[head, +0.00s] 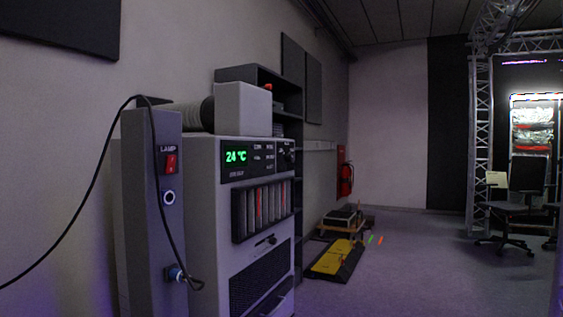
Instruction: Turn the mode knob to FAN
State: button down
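A grey cabinet unit (205,230) stands at the left against the wall. Its black control panel (236,173) has a green display (236,156) that reads 24 °C. Small white labels sit to the right of the display, too small to read. A dark round knob (286,156) seems to be at the panel's right end, seen at a steep angle. Where it points cannot be told. My gripper is not in view.
A grey post (138,220) with a red LAMP switch (170,163), a ringed button (168,197) and a plugged black cable (172,235) stands before the cabinet's left side. A yellow-black ramp (335,260) lies beyond. The floor (420,270) right of the cabinet is open; a chair (510,205) stands far right.

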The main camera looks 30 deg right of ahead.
aim_at(290, 157)
jog(key=z, duration=0.4)
jog(key=k, duration=0.5)
jog(key=z, duration=0.95)
jog(key=k, duration=0.8)
jog(key=z, duration=0.8)
jog(key=i, duration=1.6)
jog(key=u, duration=0.75)
jog(key=i, duration=1.4)
jog(key=u, duration=1.1)
